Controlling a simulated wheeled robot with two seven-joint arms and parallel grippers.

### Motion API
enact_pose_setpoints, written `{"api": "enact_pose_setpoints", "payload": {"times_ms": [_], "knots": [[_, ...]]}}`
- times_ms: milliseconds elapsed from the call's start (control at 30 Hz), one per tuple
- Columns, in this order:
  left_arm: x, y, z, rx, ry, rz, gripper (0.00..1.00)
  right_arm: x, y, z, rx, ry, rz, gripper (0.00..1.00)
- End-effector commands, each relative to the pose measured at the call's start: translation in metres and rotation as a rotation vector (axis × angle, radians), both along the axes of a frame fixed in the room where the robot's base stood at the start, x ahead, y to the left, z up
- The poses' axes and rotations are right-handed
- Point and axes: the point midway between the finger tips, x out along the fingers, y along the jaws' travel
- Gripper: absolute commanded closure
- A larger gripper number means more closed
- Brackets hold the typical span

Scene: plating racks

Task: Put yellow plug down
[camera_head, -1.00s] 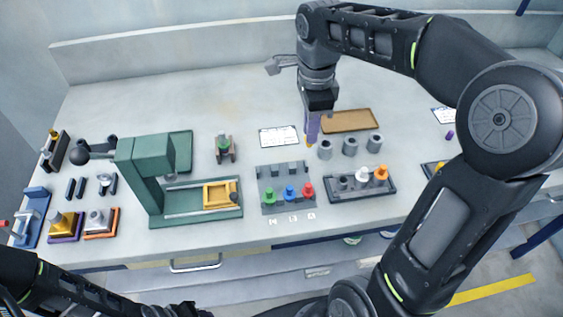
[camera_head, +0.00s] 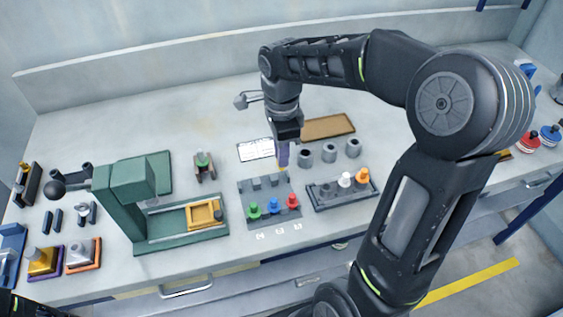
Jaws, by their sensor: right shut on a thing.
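My right gripper (camera_head: 283,158) points down, with purple fingers shut on the yellow plug (camera_head: 282,168). Only a small bit of yellow shows below the fingertips. The plug is just behind the back right corner of a grey rack (camera_head: 244,205); I cannot tell whether it touches the bench. The rack has a green plug (camera_head: 254,211), a blue plug (camera_head: 274,205) and a red plug (camera_head: 292,201) along its front row. Its back row has grey posts with no coloured plug on them. My left gripper is out of view.
A dark rack (camera_head: 329,203) with white and orange plugs stands to the right. Behind it are three grey cylinders (camera_head: 328,152) and a brown tray (camera_head: 327,126). A white card (camera_head: 256,150) lies left of the gripper. A green press (camera_head: 124,200) stands left.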

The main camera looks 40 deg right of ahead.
Motion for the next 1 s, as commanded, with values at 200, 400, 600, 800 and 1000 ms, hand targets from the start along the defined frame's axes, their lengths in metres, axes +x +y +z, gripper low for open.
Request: {"api": "enact_pose_setpoints", "payload": {"times_ms": [200, 400, 600, 800, 1000], "knots": [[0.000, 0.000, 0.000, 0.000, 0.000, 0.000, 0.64, 0.000, 0.000, 0.000, 0.000, 0.000, 0.000, 1.00], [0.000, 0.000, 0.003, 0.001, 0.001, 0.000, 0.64, -0.001, 0.000, -0.021, 0.000, 0.004, 0.001, 1.00], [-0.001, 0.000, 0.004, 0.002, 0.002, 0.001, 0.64, 0.000, 0.000, -0.037, 0.000, 0.000, 0.001, 1.00], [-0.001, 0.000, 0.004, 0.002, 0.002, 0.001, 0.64, 0.000, 0.000, -0.037, 0.000, -0.001, 0.001, 1.00], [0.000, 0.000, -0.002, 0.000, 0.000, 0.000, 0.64, 0.000, 0.000, -0.044, 0.000, -0.001, 0.001, 1.00]]}}
